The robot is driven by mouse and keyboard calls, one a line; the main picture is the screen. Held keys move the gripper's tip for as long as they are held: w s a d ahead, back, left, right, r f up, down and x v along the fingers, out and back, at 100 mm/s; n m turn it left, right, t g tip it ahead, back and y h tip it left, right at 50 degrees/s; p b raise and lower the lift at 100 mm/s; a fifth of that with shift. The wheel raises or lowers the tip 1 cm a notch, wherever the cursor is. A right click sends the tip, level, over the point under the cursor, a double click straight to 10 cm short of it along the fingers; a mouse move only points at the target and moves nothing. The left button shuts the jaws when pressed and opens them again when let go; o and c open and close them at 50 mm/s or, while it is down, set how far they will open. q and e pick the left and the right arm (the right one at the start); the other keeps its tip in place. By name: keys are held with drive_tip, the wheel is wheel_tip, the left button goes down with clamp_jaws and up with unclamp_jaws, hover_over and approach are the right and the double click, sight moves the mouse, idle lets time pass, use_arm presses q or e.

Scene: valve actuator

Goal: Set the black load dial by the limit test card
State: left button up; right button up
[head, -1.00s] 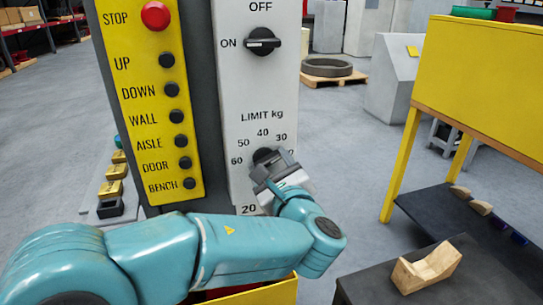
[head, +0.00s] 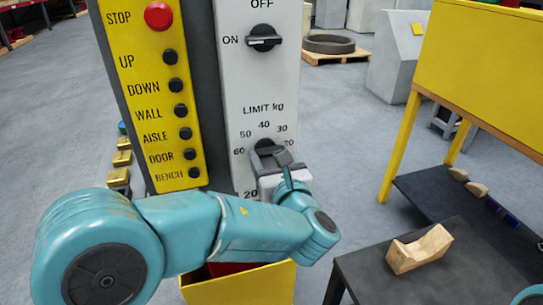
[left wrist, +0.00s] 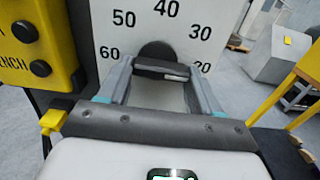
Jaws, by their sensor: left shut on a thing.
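The black load dial (head: 266,149) sits under "LIMIT kg" on the grey panel (head: 259,75), inside an arc of numbers from 60 at left to 20 at right. My left gripper (head: 280,165) is at the dial, its fingers covering the dial's lower part. In the left wrist view its two fingers (left wrist: 160,82) lie at either end of the dial's bar (left wrist: 162,69). The bar lies nearly level, with a pale mark on its right half, towards 20. A larger printed "20" (head: 251,194) shows low on the panel; the gripper hides what is beside it. My right gripper is out of view.
A black ON/OFF switch (head: 264,38) is above the dial. A yellow strip (head: 153,95) with a red STOP button (head: 159,16) and several black buttons stands left. A wooden cradle (head: 419,250) rests on a dark bench at right. A yellow bin (head: 240,285) is below.

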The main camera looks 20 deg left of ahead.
use_arm(q)
drive_tip(key=o, duration=1.1)
drive_tip(key=shift+w, duration=0.1)
drive_tip(key=shift+c, duration=0.2)
